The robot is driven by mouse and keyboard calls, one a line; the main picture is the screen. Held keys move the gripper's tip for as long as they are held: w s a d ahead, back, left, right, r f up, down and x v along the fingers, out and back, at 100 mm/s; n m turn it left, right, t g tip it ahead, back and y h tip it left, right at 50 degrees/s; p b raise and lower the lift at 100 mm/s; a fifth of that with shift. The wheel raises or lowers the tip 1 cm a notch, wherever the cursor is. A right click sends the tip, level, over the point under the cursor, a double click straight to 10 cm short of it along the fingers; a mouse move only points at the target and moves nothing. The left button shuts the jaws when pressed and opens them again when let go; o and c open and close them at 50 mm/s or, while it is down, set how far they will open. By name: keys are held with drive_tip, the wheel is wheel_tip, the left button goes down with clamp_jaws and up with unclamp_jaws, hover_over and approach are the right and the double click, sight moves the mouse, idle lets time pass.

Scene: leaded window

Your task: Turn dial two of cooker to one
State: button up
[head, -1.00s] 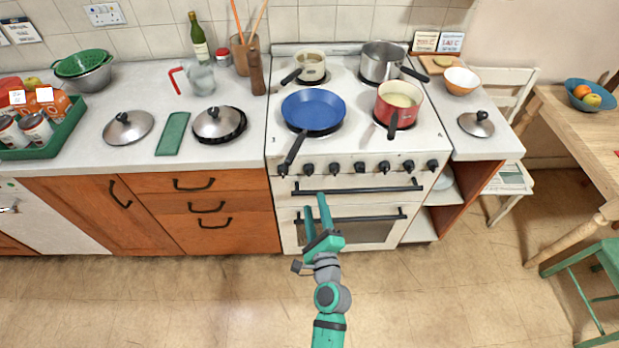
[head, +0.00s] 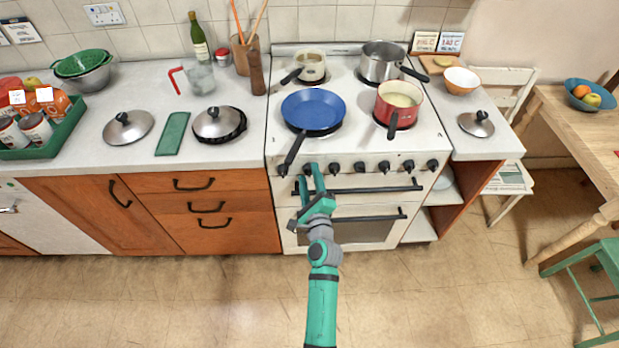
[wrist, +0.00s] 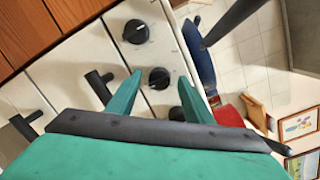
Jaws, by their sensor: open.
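The white cooker (head: 355,150) has a row of several black dials on its front edge. Dial two (wrist: 159,78), second from the left, lies between my open fingertips in the wrist view; small marks surround it, too small to read. In the head view my gripper (head: 311,168) covers most of it. My gripper (wrist: 161,76) is open, one finger each side of the dial; I cannot tell whether they touch it. Dial one (wrist: 136,31) is clear, with a pale pointer mark. Dial three (head: 334,168) is just right of the fingers.
A blue frying pan (head: 313,110) stands above, its black handle (head: 292,154) reaching over the front edge near dial one. A red pot (head: 398,104) is to the right. The oven handle (head: 375,189) runs below the dials. The floor in front is open.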

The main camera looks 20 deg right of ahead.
drive_tip(key=shift+c, duration=0.6)
drive_tip(key=c, duration=0.9)
